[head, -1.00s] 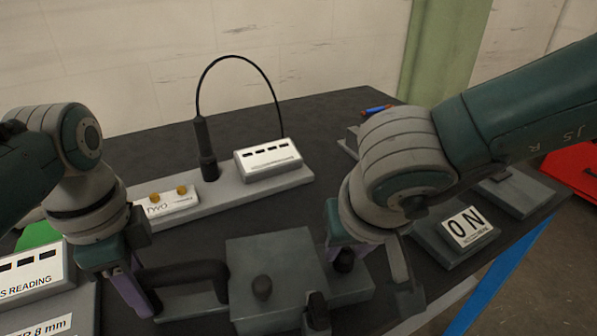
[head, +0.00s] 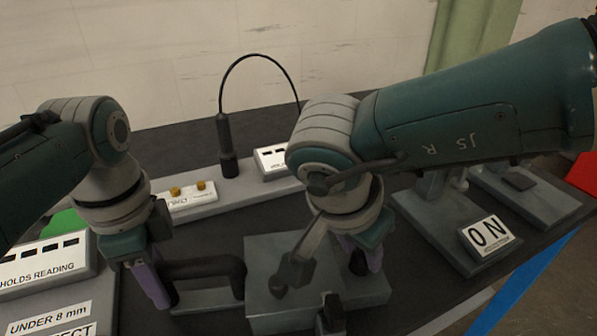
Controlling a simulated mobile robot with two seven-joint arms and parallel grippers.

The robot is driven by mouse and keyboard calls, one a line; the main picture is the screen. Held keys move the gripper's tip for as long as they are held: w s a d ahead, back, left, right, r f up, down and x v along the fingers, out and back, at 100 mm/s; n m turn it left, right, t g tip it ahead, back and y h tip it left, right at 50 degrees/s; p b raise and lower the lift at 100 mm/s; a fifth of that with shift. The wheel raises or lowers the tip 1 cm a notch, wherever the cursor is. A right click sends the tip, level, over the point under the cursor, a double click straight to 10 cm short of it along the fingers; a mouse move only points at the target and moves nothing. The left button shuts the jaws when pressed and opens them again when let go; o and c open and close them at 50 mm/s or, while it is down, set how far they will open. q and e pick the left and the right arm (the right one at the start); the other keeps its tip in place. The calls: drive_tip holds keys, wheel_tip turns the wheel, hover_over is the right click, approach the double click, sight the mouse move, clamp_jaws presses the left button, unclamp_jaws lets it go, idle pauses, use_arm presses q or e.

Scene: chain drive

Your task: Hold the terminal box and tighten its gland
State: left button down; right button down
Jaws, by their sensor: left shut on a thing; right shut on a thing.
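The terminal box (head: 262,318) is a grey block on the table at the bottom centre of the head view. A dark bar handle (head: 215,268) stands at its left side. My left gripper (head: 160,292) is shut at the handle's left end; its exact contact is partly hidden. My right gripper (head: 363,264) points down over the box's right part, shut on a black round piece that looks like the gland (head: 357,263). The fingers partly cover it. A dark knob (head: 278,289) is on the box top, beside a grey lever-like part below my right wrist.
Behind is a grey fixture with a black probe (head: 226,145) and curved cable. Label stands are at the left (head: 45,262). An ON plate (head: 488,235) is at the right. Another small black post (head: 331,312) stands at the box's front.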

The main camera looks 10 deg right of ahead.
drive_tip(key=shift+w+m+g+h, duration=0.1)
drive_tip(key=shift+m+g+h, duration=0.3)
drive_tip(key=shift+m, duration=0.9)
drive_tip(key=shift+r, duration=0.1)
drive_tip(key=c, duration=0.8)
unclamp_jaws()
drive_tip(key=v, duration=1.2)
